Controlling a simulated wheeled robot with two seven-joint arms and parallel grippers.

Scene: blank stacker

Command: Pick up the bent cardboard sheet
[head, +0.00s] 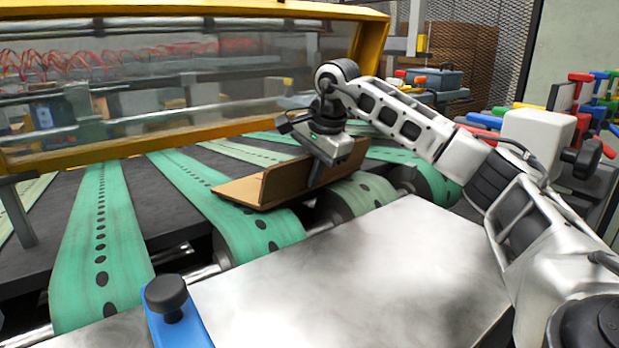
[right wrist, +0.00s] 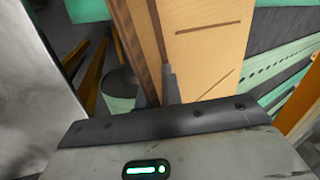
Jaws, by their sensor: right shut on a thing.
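The bent cardboard sheet (head: 250,188) is brown and folded, with one flap lying low over a green belt and the other standing up. My right gripper (head: 316,176) is at the upright flap and shut on it. In the right wrist view the cardboard sheet (right wrist: 205,45) rises from between the fingertips of the right gripper (right wrist: 158,90), with dark slits on its face. The cardboard's lower flap is over the belt; whether it touches the belt I cannot tell. My left gripper is not in view.
Green perforated belts (head: 100,240) run over rollers beneath the cardboard. A bare metal plate (head: 350,275) lies in front, with a black knob (head: 166,293) on a blue bracket at its left corner. A yellow-framed clear guard (head: 180,85) stands behind. Coloured handles (head: 580,77) are at the right.

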